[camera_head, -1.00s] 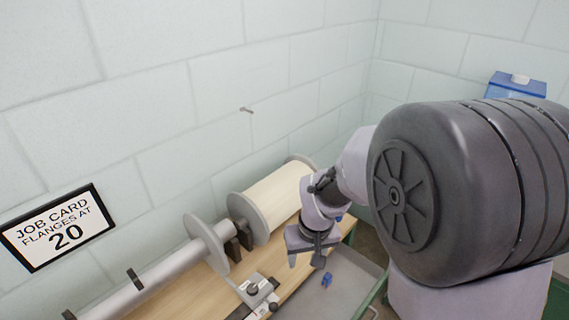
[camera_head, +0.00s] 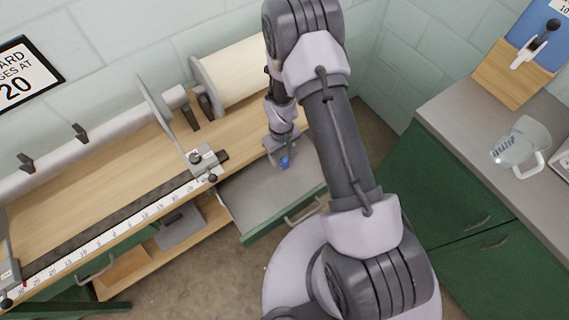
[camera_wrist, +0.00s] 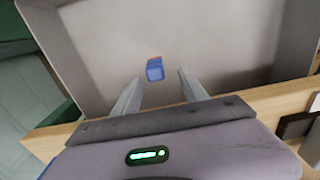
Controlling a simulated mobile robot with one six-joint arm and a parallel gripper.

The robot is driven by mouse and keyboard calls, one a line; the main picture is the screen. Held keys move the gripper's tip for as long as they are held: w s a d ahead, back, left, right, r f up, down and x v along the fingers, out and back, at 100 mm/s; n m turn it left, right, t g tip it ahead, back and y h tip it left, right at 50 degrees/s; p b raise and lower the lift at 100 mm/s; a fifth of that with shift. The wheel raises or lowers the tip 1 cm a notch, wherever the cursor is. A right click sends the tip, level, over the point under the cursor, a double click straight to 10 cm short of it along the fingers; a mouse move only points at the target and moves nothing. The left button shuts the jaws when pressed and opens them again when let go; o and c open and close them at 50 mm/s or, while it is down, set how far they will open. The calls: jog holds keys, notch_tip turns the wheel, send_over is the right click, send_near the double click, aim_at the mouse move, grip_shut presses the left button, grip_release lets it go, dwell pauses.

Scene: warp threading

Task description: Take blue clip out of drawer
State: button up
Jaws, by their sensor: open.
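The blue clip (camera_wrist: 155,71) lies on the grey floor of the open drawer (camera_wrist: 215,35). In the wrist view it is just beyond and between the two fingertips of my gripper (camera_wrist: 161,74), which is open and empty. A small orange edge shows on the clip's far side. I cannot tell how high the fingers are above the drawer floor.
The wooden bench with a ruler (camera_head: 125,220) and a sliding stop (camera_head: 203,162) borders the drawer at left. A cream roll (camera_head: 235,72) with grey flanges lies behind. A green cabinet (camera_head: 440,185) with a jug (camera_head: 520,142) stands at right.

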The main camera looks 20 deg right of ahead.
aim_at(285, 159)
jog(key=f, duration=0.2)
jog(key=f+b, duration=0.2)
jog(key=f, duration=0.1)
jog(key=shift+s+d+f, duration=0.2)
jog(key=shift+d+f, duration=0.15)
jog(key=shift+d, duration=0.05)
jog(key=shift+r, duration=0.1)
grip_shut()
